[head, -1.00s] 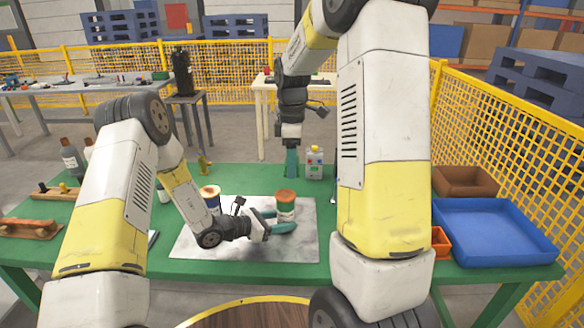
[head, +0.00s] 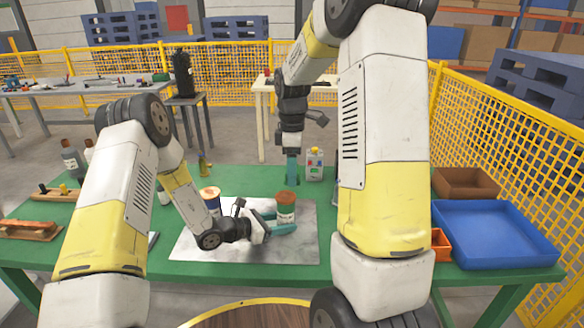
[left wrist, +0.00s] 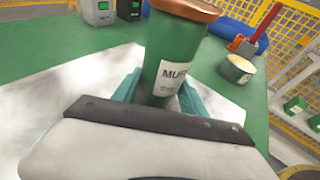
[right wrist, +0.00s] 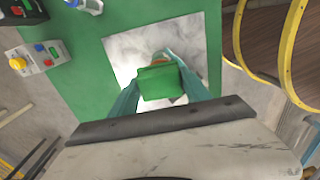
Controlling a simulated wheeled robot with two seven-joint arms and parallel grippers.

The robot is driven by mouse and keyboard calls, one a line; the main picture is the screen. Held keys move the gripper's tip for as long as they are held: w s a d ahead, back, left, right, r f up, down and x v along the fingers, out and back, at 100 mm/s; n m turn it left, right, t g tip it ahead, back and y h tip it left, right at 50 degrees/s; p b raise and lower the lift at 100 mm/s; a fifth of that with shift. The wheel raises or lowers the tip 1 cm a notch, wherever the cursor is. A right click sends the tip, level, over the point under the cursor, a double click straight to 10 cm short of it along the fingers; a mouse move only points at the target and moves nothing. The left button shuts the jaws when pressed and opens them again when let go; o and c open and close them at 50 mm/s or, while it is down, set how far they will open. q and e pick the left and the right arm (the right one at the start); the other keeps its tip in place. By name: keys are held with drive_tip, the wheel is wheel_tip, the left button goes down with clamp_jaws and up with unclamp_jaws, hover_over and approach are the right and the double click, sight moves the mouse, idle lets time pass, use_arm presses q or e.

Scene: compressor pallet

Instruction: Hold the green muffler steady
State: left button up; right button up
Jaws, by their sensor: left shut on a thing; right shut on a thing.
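The green muffler (left wrist: 175,55) is an upright cylinder with a white label and a brown-orange top. In the head view it stands at the right part of the pale mat (head: 190,245), its brown top showing (head: 286,198). My left gripper (head: 275,222) is shut around its lower body from the side; its teal fingers flank the muffler in the left wrist view (left wrist: 155,90). My right gripper (head: 292,180) points down above the muffler. In the right wrist view its fingers (right wrist: 160,90) are shut on a green block-like part (right wrist: 160,80). Whether that part touches the muffler is unclear.
A grey box with buttons (head: 315,163) stands behind. A blue tray (head: 490,255), a brown bin (head: 465,182) and a small orange bin (head: 440,243) are at the right. The mat's front is clear.

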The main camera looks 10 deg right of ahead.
sight(292, 197)
wheel_tip(292, 197, down, 6)
drive_tip(key=shift+r, duration=0.1)
drive_tip(key=shift+w+a+f, duration=0.1)
drive_tip(key=shift+a+f, duration=0.1)
drive_tip(key=shift+a, duration=0.05)
drive_tip(key=shift+c, duration=0.8)
drive_tip(key=shift+w+a, duration=0.15)
drive_tip(key=shift+a, duration=0.25)
drive_tip(key=shift+c, duration=0.6)
drive_tip(key=shift+w+a+f, duration=0.1)
drive_tip(key=shift+w+a, duration=0.15)
drive_tip(key=shift+a, duration=0.35)
drive_tip(key=shift+w+a, duration=0.2)
drive_tip(key=shift+a, duration=0.4)
drive_tip(key=shift+s+d, duration=0.25)
drive_tip(key=shift+d, duration=0.35)
drive_tip(key=shift+s+d, duration=0.2)
drive_tip(key=shift+d, duration=0.45)
drive_tip(key=shift+s+d, duration=0.25)
drive_tip(key=shift+d, duration=0.35)
drive_tip(key=shift+r, duration=4.1)
